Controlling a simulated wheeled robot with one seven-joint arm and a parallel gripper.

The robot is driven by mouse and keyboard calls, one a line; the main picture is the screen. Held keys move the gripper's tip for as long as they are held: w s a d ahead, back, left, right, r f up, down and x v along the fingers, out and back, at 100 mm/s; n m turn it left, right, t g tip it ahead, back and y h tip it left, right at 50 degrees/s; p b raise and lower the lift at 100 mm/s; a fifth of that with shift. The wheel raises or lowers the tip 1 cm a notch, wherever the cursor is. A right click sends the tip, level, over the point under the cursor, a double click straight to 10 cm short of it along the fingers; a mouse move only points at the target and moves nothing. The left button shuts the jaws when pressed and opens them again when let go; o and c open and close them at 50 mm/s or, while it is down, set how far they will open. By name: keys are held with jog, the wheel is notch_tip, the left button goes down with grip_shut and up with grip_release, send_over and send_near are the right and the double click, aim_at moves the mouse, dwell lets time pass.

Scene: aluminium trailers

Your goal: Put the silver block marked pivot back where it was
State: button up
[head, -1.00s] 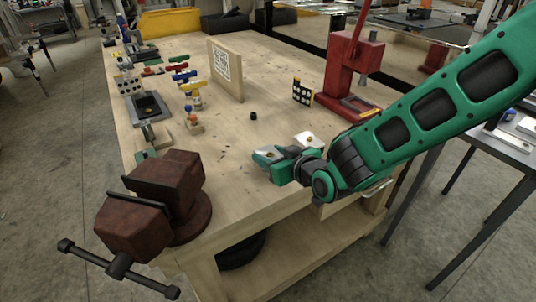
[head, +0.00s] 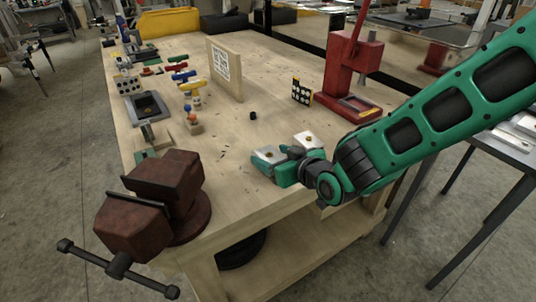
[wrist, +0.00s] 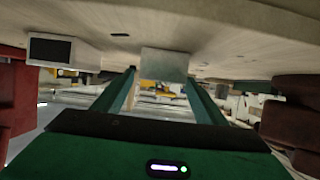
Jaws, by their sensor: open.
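Two silver blocks, each with a brass-coloured spot on top, rest near the front edge of the wooden workbench (head: 225,185). The left silver block (head: 267,153) is at the tips of my gripper (head: 277,165). The right silver block (head: 308,140) stands just behind the gripper. No marking is readable, so I cannot tell which is marked pivot. My gripper is open and low over the bench. In the wrist view, a pale grey block (wrist: 163,63) sits between and just beyond the fingertips (wrist: 160,76), with a gap on either side.
A rusty vise (head: 165,205) stands at the front left corner. A red press (head: 345,75) and a dotted panel (head: 301,91) stand behind my arm. An upright board (head: 226,72) and a small black cylinder (head: 253,116) are farther back. The bench middle is mostly clear.

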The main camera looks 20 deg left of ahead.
jog(key=v, duration=1)
jog(key=shift+w+r, duration=0.1)
jog(key=w+d+f+m+g+h, duration=0.1)
jog(key=w+d+m+h, duration=0.3)
jog(key=d, duration=1.2)
jog(key=d+f+m+g+h, duration=0.1)
jog(key=d+m+h, duration=0.35)
jog(key=d, duration=1.15)
jog(key=s+d+m+g+h, duration=0.3)
jog(key=s+d, duration=0.8)
jog(key=d, duration=0.4)
jog(key=s+d+r+m+g, duration=0.1)
jog(key=s+m+g, duration=0.1)
jog(key=s, duration=0.5)
jog(key=s+d+r+m+g+y, duration=0.1)
jog(key=s+d+m, duration=0.1)
jog(key=s, duration=0.4)
jog(key=shift+s+d+r+m+g, duration=0.2)
jog(key=shift+s+r+m+g, duration=0.2)
jog(key=shift+m, duration=0.05)
